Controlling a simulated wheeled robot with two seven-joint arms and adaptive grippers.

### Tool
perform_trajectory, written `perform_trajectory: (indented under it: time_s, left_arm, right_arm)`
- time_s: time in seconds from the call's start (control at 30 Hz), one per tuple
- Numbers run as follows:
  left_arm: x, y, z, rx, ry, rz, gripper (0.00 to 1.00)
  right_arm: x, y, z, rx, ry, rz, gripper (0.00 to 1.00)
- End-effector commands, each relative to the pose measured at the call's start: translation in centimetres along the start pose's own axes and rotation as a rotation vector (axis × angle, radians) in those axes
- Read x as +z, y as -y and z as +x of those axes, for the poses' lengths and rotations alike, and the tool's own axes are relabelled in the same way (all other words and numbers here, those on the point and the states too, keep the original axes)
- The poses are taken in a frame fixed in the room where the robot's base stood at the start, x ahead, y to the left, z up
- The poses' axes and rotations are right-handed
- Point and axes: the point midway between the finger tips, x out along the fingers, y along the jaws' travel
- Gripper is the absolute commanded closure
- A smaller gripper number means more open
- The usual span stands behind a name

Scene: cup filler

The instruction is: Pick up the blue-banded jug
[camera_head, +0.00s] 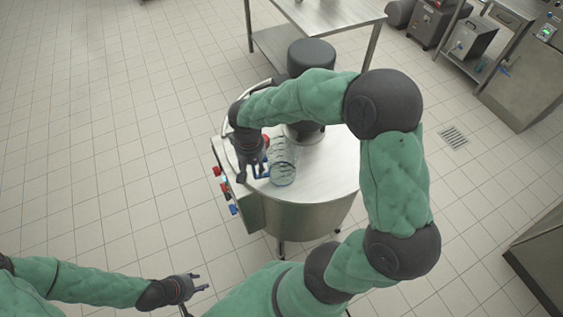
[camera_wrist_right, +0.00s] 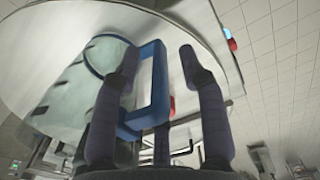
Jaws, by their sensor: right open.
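The jug (camera_head: 284,163) is clear, with a blue handle (camera_head: 262,174) on its left side, and stands on the round steel top (camera_head: 325,172). In the right wrist view the blue handle (camera_wrist_right: 155,85) shows as a squared loop between the fingers, with the clear jug body (camera_wrist_right: 104,55) at its left. My right gripper (camera_head: 252,178) is open beside the jug, its fingers on either side of the handle; I cannot tell if they touch it. My left gripper (camera_head: 204,283) is open and empty at lower left, well away from the jug.
A dark cylindrical column (camera_head: 311,57) rises at the back of the steel top. Red and blue knobs (camera_head: 226,187) line its left side. A small red part shows behind my right wrist. A steel table (camera_head: 330,14) stands behind; the tiled floor at left is clear.

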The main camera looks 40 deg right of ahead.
Motion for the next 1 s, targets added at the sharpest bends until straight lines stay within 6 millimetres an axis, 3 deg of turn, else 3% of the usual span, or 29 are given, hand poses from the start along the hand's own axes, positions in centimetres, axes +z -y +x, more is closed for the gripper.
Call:
perform_trajectory:
  time_s: [0.2, 0.47, 0.5, 0.63, 1.0]
  left_arm:
    - [0.0, 0.1, 0.4, 0.000, 0.000, 0.000, 0.60]
    - [0.0, 0.1, 0.4, 0.000, 0.000, 0.000, 0.60]
    - [0.0, 0.1, 0.4, 0.000, 0.000, 0.000, 0.60]
    - [0.0, 0.1, 0.4, 0.000, 0.000, 0.000, 0.60]
    - [0.0, 0.1, 0.4, 0.000, 0.000, 0.000, 0.60]
  right_arm:
    - [0.0, 0.0, 2.7, 0.000, 0.001, 0.001, 0.58]
    - [0.0, 0.0, 2.9, 0.000, 0.000, 0.001, 0.58]
    - [0.0, 0.0, 2.9, 0.000, 0.000, 0.001, 0.61]
    - [0.0, 0.0, 2.9, 0.000, 0.000, 0.000, 0.97]
    - [-0.1, 0.0, 2.8, 0.000, -0.001, 0.000, 1.00]
